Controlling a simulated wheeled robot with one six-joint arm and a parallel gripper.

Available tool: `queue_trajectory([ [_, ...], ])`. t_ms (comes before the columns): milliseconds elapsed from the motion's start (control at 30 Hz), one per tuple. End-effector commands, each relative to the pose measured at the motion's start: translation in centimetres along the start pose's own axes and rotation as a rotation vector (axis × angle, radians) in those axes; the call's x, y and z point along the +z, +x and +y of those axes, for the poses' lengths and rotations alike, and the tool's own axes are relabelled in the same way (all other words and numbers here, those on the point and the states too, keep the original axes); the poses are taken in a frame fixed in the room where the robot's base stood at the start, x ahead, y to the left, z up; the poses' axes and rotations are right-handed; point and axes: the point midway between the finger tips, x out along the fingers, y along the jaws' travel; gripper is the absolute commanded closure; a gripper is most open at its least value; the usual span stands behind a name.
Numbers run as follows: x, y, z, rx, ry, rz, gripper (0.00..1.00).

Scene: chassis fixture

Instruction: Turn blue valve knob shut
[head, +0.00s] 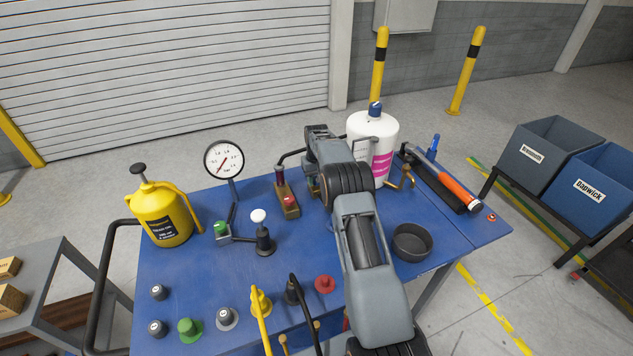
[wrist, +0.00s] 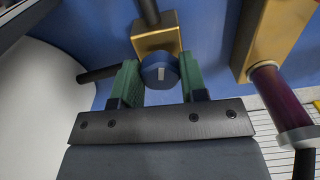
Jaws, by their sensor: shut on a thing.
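The blue valve knob (wrist: 159,73) shows in the wrist view. It is round, with a short pale mark on its face that runs nearly up and down in the picture. It sits on a brass valve block (wrist: 155,38) with dark pipes leading from it. My gripper (wrist: 160,84) has its green fingers on either side of the knob and is shut on it. In the head view my arm hides the knob and most of the gripper.
A white tank (head: 372,150) stands close by on the blue table (head: 190,265). A brass block with a purple tube (wrist: 272,95) is right of the valve in the wrist view. A pressure gauge (head: 224,160) and a dark bowl (head: 412,243) are also on the table.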

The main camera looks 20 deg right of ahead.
Motion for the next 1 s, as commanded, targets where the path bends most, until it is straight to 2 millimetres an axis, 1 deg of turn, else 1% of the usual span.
queue_trajectory([
  [33, -0.04, 0.2, -0.02, 0.0, 0.042, 0.002, 0.84],
  [1000, -0.19, -0.06, -0.3, 0.0, 0.952, 0.002, 0.84],
])
